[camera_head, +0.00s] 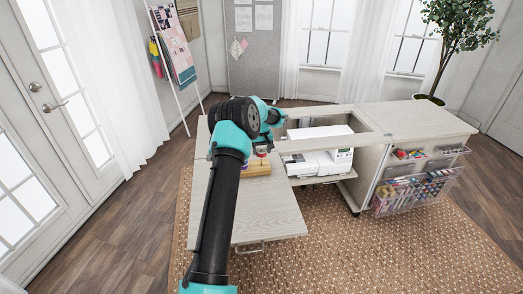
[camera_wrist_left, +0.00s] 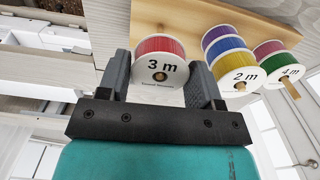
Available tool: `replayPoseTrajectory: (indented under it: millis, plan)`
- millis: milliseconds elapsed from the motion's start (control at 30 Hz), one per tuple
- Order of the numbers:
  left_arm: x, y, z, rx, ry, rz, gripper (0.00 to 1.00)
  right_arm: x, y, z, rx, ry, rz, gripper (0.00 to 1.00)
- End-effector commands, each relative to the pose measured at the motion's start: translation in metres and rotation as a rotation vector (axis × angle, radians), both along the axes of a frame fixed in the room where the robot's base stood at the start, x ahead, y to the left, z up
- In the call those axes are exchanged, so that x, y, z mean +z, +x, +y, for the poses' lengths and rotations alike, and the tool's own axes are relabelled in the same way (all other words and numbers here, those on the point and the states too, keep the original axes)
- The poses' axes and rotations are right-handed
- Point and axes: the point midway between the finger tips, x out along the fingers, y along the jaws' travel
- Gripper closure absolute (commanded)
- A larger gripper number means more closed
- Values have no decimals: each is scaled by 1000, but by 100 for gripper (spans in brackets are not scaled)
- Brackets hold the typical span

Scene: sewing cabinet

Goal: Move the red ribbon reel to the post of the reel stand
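The red ribbon reel (camera_wrist_left: 160,45), marked "3 m", is between the two fingers of my left gripper (camera_wrist_left: 161,72). The fingers appear to press its sides, and a brown spot shows in its centre hole. Behind it is the wooden base of the reel stand (camera_wrist_left: 205,14), which also shows in the head view (camera_head: 256,170). I cannot tell whether the reel rests on a post or hangs above the base. In the head view my left arm reaches over the table and hides most of the gripper and reels. My right gripper is in neither view.
On the stand, a purple, blue and yellow stack (camera_wrist_left: 235,62) marked "2 m" is right beside my right-hand finger. A magenta and green stack (camera_wrist_left: 283,62) marked "4 m" is farther right. A white sewing machine (camera_head: 320,155) sits in the cabinet. The table leaf (camera_head: 270,215) is bare in front.

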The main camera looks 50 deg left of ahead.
Motion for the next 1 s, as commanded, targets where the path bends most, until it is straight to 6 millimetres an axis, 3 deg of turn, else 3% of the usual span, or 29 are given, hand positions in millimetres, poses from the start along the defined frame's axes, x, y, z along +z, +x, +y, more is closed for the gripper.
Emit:
replayPoseTrajectory:
  millis: [267,633,867,1000]
  plan:
    - [0,0,0,0,0,0,15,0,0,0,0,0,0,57]
    - [6,0,0,0,1,-1,15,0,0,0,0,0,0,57]
    - [36,1,0,0,2,-3,15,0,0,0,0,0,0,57]
    - [62,1,0,0,2,-4,15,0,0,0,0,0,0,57]
